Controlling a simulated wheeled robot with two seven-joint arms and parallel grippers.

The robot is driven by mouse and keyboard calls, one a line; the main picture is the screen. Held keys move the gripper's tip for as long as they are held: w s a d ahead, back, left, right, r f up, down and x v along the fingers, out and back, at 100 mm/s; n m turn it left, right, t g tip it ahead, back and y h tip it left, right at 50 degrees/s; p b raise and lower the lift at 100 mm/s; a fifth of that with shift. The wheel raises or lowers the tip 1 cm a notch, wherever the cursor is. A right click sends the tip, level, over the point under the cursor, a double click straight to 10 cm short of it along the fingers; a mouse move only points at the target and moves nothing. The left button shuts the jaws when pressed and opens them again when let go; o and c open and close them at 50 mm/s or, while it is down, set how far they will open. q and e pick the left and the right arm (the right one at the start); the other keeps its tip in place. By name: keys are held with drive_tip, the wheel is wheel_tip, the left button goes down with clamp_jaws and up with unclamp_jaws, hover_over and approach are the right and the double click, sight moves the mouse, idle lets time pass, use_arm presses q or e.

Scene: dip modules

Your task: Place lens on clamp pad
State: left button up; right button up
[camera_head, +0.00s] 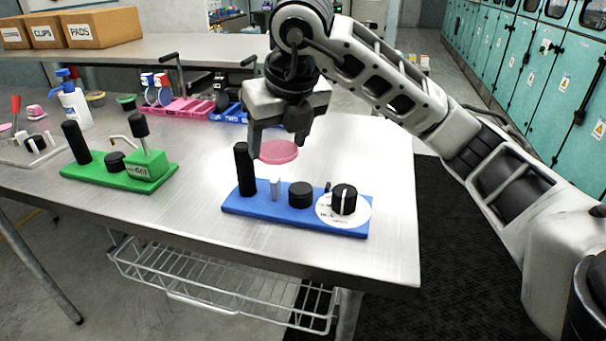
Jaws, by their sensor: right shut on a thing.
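The lens, a round translucent pink disc (278,153), is between the fingertips of my right gripper (277,148). The gripper is shut on it and holds it roughly flat, behind and above the blue module (262,206). The blue module carries a tall black post (244,170), a small pale block (276,188), a short black cylinder (301,195) and a black knob (344,199) on a white dial (327,213). I cannot tell for sure which part is the clamp pad. My left gripper is not in view.
A green module (110,180) with a tilted lever (139,127) stands to the left. A pink tray (185,110) and a blue tray (229,114) lie behind. A white bottle (76,108) stands at the back left. The table (370,150) is clear right of the lens.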

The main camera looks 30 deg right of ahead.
hover_over(300, 187)
drive_tip(key=s, duration=0.1)
drive_tip(key=f, duration=0.5)
drive_tip(key=shift+s+a+f, duration=0.1)
drive_tip(key=shift+s+a, duration=0.1)
drive_tip(key=shift+a, duration=0.1)
drive_tip(key=f, duration=0.3)
drive_tip(key=shift+d+f, duration=0.15)
drive_tip(key=shift+d, duration=0.15)
drive_tip(key=shift+f, duration=0.15)
drive_tip(key=shift+f, duration=0.25)
drive_tip(key=o, duration=0.9)
drive_tip(key=shift+r, duration=0.15)
drive_tip(key=shift+o, duration=0.2)
